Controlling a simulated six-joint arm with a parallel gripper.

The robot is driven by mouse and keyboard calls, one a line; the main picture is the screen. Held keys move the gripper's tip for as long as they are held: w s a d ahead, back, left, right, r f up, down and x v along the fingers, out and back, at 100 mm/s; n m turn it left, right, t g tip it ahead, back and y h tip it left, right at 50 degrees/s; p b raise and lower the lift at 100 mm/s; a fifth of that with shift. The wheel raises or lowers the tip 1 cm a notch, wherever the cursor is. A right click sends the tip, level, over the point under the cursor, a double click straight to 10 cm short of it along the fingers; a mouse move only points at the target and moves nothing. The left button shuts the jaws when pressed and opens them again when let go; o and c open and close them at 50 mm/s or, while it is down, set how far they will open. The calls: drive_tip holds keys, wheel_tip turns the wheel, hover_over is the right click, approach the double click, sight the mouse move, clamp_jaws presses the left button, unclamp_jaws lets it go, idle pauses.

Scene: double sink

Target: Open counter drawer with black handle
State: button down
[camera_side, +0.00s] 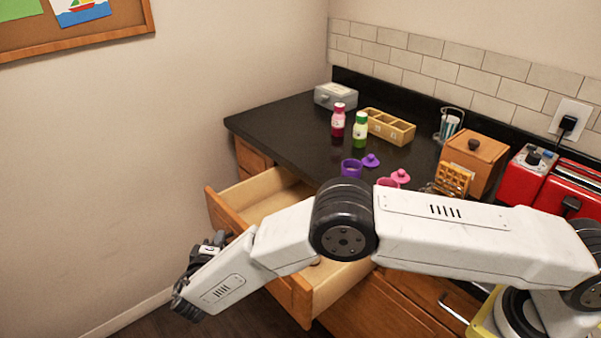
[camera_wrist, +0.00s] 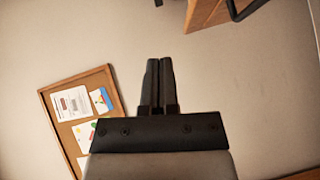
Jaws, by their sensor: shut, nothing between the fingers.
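The counter drawer (camera_side: 228,219) is pulled well out from under the black counter, showing its pale wooden inside. Its orange-brown front also shows at the top right of the wrist view (camera_wrist: 203,12), with part of a black handle (camera_wrist: 238,13) on it. My gripper (camera_side: 180,302) is at the lower left of the side view, out in front of the drawer front and apart from it. In the wrist view its two dark fingers (camera_wrist: 159,62) are together and empty, pointing away from the handle. My arm hides the middle of the drawer and its handle in the side view.
Bottles (camera_side: 338,120), a wooden divided box (camera_side: 390,127), purple and pink cups, a wooden canister (camera_side: 474,155) and a red toaster (camera_side: 568,188) stand on the counter (camera_side: 290,137). A corkboard (camera_wrist: 84,108) hangs on the wall. Floor space left of the drawer is clear.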

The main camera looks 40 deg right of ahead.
drive_tip(key=w+d+m+g+y, duration=0.3)
drive_tip(key=d+y, duration=0.5)
drive_tip(key=d, duration=0.9)
drive_tip(key=s+d+r+m+g+y, duration=0.2)
drive_tip(key=s+d+y, duration=0.25)
drive_tip(key=s, duration=0.35)
drive_tip(key=s+d+r+m+g+y, duration=0.1)
drive_tip(key=s+d+r+g+y, duration=0.15)
drive_tip(key=s+y, duration=0.35)
wheel_tip(320, 180, down, 11)
drive_tip(key=s+h, duration=0.1)
drive_tip(key=shift+f, duration=0.2)
drive_tip(key=shift+a, duration=0.1)
